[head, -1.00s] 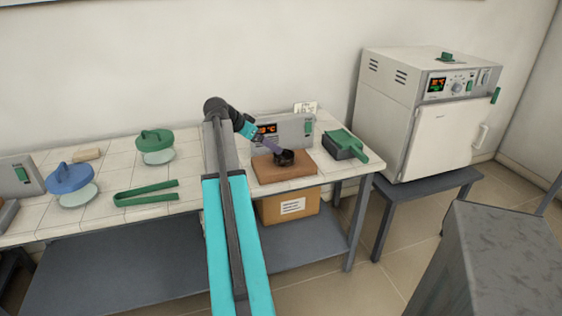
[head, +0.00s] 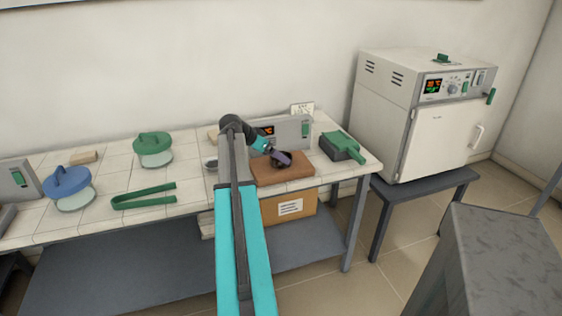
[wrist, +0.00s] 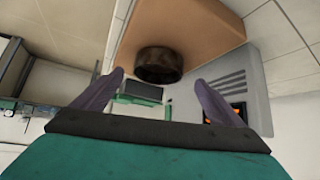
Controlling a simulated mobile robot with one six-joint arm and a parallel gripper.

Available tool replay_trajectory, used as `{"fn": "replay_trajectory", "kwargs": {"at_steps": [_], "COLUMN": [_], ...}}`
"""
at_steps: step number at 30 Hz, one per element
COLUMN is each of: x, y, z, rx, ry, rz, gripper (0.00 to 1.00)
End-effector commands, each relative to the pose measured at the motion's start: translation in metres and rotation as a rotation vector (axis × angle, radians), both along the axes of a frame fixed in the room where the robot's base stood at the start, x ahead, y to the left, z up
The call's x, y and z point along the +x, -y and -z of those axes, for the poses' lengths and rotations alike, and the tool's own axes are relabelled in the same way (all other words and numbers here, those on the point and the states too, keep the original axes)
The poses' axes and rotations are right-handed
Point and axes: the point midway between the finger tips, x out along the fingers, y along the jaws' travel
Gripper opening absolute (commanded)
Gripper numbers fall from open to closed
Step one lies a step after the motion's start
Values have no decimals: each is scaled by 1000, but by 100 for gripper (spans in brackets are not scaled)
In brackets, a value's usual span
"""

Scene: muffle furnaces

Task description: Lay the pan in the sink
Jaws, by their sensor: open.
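A green-handled dustpan with a dark grey scoop (head: 341,147) lies at the right end of the tiled table; it also shows beyond my fingers in the wrist view (wrist: 142,92). No sink is in view. My gripper (head: 281,158) is open, with its purple fingers at a dark round cup on the brown block. In the wrist view, the cup (wrist: 159,66) is just ahead of my gripper (wrist: 160,84), roughly centred between the spread fingertips. I cannot tell whether the fingers touch it. The dustpan is apart from my gripper, to its right in the head view.
The brown block (head: 282,174) sits before a grey unit with an orange display (head: 292,133). A small dark dish (head: 211,165), green tongs (head: 145,196) and green (head: 153,143) and blue (head: 68,180) lidded items are left. A white furnace (head: 440,135) stands right.

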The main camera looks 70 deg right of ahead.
Motion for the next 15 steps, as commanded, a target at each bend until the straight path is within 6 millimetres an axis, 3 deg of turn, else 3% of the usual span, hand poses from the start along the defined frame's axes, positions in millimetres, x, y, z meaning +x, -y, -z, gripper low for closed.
{"fn": "replay_trajectory", "kwargs": {"at_steps": [15], "x": [-4], "y": [7], "z": [6], "rx": [0], "ry": [-1], "rz": [-1], "gripper": [92]}}
